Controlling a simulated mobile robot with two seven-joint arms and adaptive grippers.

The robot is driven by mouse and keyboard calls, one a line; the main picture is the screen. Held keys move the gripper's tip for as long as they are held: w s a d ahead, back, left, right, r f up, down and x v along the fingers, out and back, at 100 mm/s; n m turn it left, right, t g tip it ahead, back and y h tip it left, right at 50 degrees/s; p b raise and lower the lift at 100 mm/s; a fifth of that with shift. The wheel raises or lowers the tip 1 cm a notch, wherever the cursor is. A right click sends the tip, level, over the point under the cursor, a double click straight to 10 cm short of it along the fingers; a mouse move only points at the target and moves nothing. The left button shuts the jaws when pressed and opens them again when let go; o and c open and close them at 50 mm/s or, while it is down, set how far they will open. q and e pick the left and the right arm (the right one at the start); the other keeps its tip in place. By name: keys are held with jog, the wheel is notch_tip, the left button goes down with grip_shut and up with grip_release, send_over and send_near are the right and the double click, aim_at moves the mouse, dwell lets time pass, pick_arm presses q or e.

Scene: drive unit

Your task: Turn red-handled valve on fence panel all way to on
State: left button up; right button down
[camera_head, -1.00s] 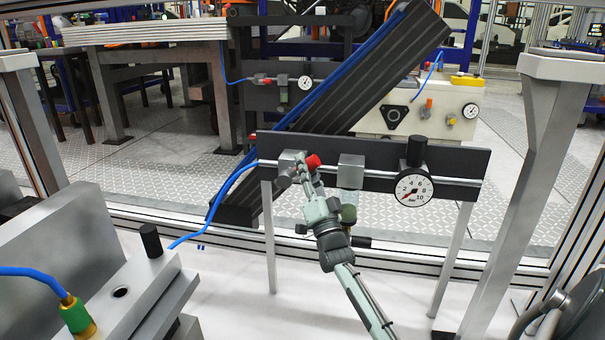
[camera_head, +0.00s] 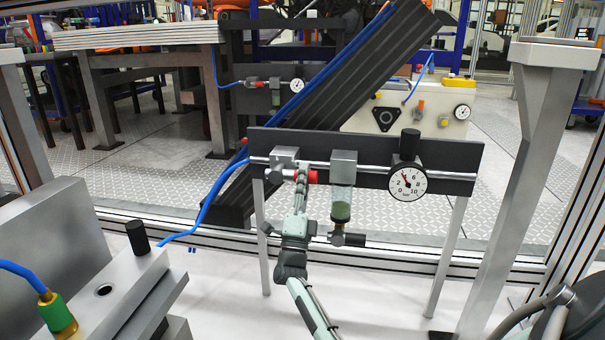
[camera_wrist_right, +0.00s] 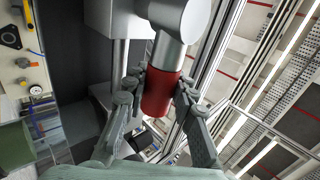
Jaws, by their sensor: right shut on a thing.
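The valve (camera_head: 286,158) is a grey block on the dark fence panel (camera_head: 450,160), at the left end of its pipe. Its red handle (camera_head: 312,177) points right in the head view. My right gripper (camera_head: 302,178) is shut on the red handle. In the right wrist view the red handle (camera_wrist_right: 160,95) stands between the two fingers, which touch it on both sides, and its grey stem leads up to the round valve hub (camera_wrist_right: 180,15). The gauge (camera_head: 407,184) on the panel has its needle up and slightly left. My left gripper is not in view.
A clear filter bowl (camera_head: 342,205) hangs just right of the handle, close to my right gripper. A blue hose (camera_head: 212,205) runs to the panel's left end. A grey metal block (camera_head: 125,285) stands at the lower left. A grey post (camera_head: 530,150) stands at the right.

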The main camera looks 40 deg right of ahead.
jog(key=shift+m, duration=0.3)
jog(key=c, duration=1.2)
grip_release()
jog(key=v, duration=0.7)
jog(key=shift+a+f, duration=0.2)
jog(key=shift+f, duration=0.05)
jog(key=shift+s+r, duration=0.1)
jog(key=shift+r, duration=0.05)
dwell(0.4)
